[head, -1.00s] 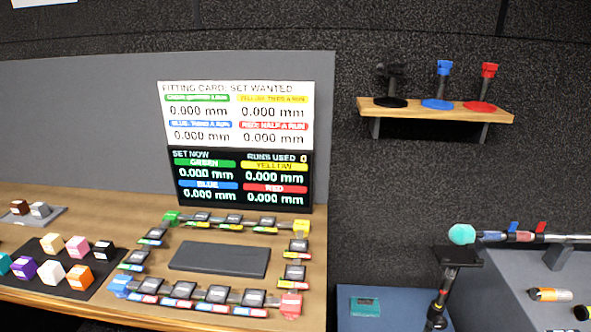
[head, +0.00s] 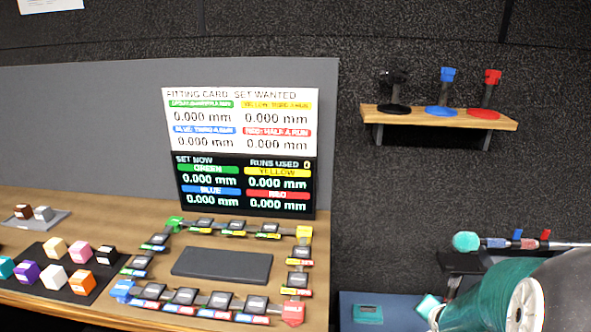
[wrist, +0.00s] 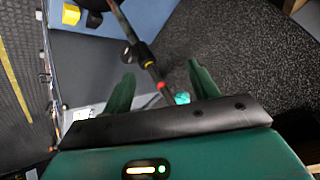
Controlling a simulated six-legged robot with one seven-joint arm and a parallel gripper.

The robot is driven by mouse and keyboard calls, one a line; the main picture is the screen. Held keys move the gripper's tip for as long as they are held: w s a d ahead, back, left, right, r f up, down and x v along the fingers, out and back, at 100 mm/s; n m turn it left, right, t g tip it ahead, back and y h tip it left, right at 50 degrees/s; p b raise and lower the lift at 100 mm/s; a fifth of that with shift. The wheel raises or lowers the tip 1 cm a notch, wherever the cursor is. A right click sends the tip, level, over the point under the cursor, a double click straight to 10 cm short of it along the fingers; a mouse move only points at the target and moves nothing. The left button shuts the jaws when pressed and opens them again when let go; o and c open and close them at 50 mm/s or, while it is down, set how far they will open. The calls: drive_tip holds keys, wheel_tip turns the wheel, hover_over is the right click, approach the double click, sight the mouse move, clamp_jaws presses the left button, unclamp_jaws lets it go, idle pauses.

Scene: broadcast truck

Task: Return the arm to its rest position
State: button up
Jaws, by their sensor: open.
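My gripper (wrist: 162,88) shows in the wrist view as two green fingers set well apart. Nothing is held between them. Beyond the fingers runs a dark rod with a yellow band and a red tip (wrist: 161,86), and a small teal piece (wrist: 182,98) lies near it. In the head view my green and white arm fills the lower right corner, and my fingers cannot be made out clearly there.
The wooden bench (head: 60,205) holds coloured cubes and a ring of modules. A wall shelf (head: 440,117) carries three stands. A teal box (head: 368,313) lies on a blue surface.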

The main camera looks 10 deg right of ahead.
drive_tip(key=s+a+r+n, duration=0.2)
drive_tip(key=a+r+n, duration=0.4)
drive_tip(key=a+r, duration=0.7)
drive_tip(key=s+a+r+n+y, duration=0.2)
drive_tip(key=s+a+n, duration=0.1)
drive_tip(key=a, duration=0.3)
drive_tip(key=s+a+r+n+g+y, duration=0.1)
drive_tip(key=s+a+r+n+y, duration=0.1)
drive_tip(key=s+a, duration=0.3)
drive_tip(key=a+r+n, duration=0.1)
drive_tip(key=a, duration=0.1)
drive_tip(key=shift+a+n+g, duration=0.3)
drive_tip(key=shift+s, duration=0.1)
drive_tip(key=c, duration=0.5)
drive_tip(key=shift+d, duration=0.2)
